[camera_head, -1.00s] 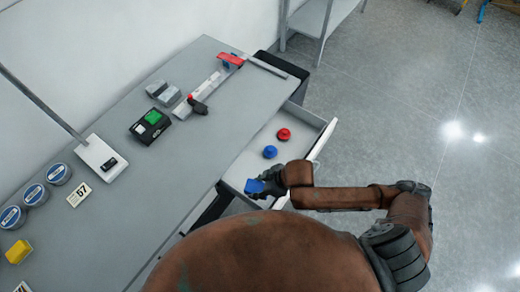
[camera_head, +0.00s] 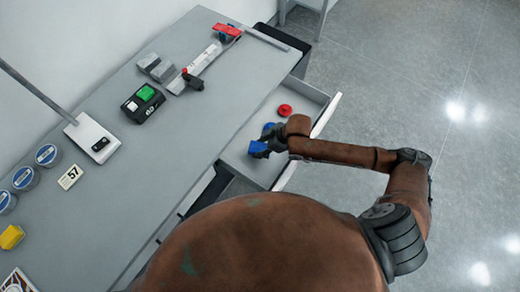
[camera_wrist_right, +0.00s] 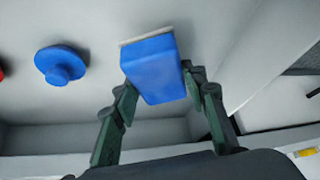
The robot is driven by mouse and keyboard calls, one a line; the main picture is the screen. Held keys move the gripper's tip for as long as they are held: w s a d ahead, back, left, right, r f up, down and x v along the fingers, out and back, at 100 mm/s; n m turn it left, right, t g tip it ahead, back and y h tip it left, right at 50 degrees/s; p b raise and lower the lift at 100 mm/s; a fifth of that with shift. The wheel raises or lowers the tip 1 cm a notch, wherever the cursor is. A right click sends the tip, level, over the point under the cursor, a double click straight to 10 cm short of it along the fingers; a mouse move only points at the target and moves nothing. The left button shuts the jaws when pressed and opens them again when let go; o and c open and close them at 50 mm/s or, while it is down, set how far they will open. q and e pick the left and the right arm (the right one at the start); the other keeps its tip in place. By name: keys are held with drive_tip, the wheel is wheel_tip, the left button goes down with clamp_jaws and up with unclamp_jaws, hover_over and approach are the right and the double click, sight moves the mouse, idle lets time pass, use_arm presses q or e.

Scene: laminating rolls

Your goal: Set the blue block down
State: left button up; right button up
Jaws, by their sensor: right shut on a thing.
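The blue block (camera_head: 258,148) is held in my right gripper (camera_head: 266,144), over the open white drawer (camera_head: 324,115). In the right wrist view the block (camera_wrist_right: 152,72) sits between the two fingers (camera_wrist_right: 160,90), with a pale strip along its far edge. Whether the block touches the drawer floor I cannot tell. A blue round knob-like piece (camera_head: 268,127) lies in the drawer just beyond the gripper, and beside the block in the wrist view (camera_wrist_right: 61,64). A red round piece (camera_head: 285,111) lies farther back in the drawer. My left gripper is not in view.
The grey table (camera_head: 110,215) beside the drawer holds a black device with a green button (camera_head: 143,103), grey blocks (camera_head: 156,68), a rail with a red part (camera_head: 226,30), a white stand base (camera_head: 99,138), several blue-topped tins (camera_head: 23,177) and a yellow block (camera_head: 11,237).

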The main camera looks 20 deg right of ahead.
sight(260, 150)
drive_tip(key=shift+w+d+f, duration=0.1)
drive_tip(key=shift+w+f, duration=0.15)
drive_tip(key=shift+f, duration=0.1)
wheel_tip(260, 150, down, 3)
drive_tip(key=shift+w+d+f+b, duration=0.1)
drive_tip(key=shift+f+b, duration=0.1)
drive_tip(key=shift+b, duration=0.55)
drive_tip(key=shift+r, duration=0.1)
drive_tip(key=o, duration=1.2)
drive_tip(key=p+v, duration=0.3)
drive_tip(key=v, duration=0.9)
